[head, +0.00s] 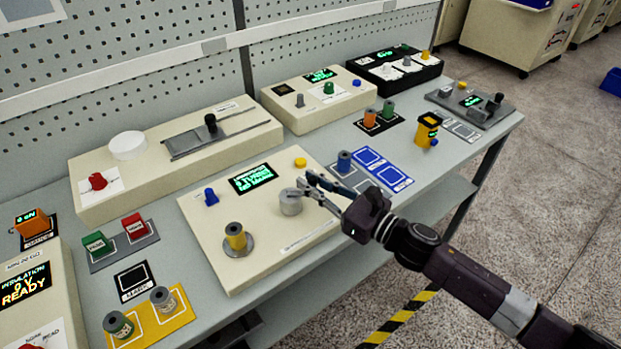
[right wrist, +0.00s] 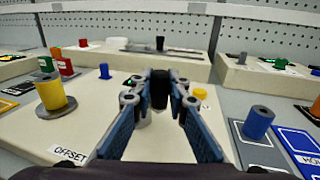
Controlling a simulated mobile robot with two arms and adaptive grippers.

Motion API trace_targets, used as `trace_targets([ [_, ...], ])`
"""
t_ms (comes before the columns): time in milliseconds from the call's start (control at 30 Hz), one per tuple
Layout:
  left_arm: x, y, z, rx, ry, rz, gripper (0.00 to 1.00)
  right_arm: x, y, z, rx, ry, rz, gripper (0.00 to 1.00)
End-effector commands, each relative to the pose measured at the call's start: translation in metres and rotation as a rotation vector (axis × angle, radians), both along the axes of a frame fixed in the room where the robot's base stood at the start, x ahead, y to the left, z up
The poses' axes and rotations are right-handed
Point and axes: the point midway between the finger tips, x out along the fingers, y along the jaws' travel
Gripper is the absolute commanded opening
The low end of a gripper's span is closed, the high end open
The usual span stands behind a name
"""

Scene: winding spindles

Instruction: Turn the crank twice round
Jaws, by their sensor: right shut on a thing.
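The winding box (head: 262,262) is cream, with a yellow spool (head: 236,238) upright on a grey disc at its left. A grey round crank hub (head: 291,204) stands on the right part of the box. My right gripper (head: 309,187) reaches in from the right, over the hub. In the right wrist view its blue-padded fingers close around a dark upright crank handle (right wrist: 159,89). The fingers partly hide the hub. The box's display (head: 253,178) is lit with green text, including what looks like "2 TURNS". My left gripper is out of view.
A blue knob (head: 211,197) and a yellow button (head: 300,162) stand on the same box. A blue spool (head: 344,161) stands close to the right on a marked mat. Other boxes line the back of the bench (head: 415,152). A pegboard (head: 130,50) rises behind.

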Motion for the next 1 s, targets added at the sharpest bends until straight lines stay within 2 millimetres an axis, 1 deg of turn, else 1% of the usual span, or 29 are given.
trace_targets([
  [33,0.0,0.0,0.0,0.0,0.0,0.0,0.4,-0.005,0.002,-0.001,0.007,0.006,-0.04,0.0],
  [367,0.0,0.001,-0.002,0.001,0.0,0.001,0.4,-0.019,0.004,0.0,0.009,0.005,-0.348,0.0],
  [700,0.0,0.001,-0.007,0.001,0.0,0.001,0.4,-0.033,0.011,-0.001,0.006,0.006,-0.663,0.0],
  [1000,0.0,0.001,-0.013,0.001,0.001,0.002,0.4,-0.04,0.016,-0.001,0.002,0.004,-0.873,0.0],
])
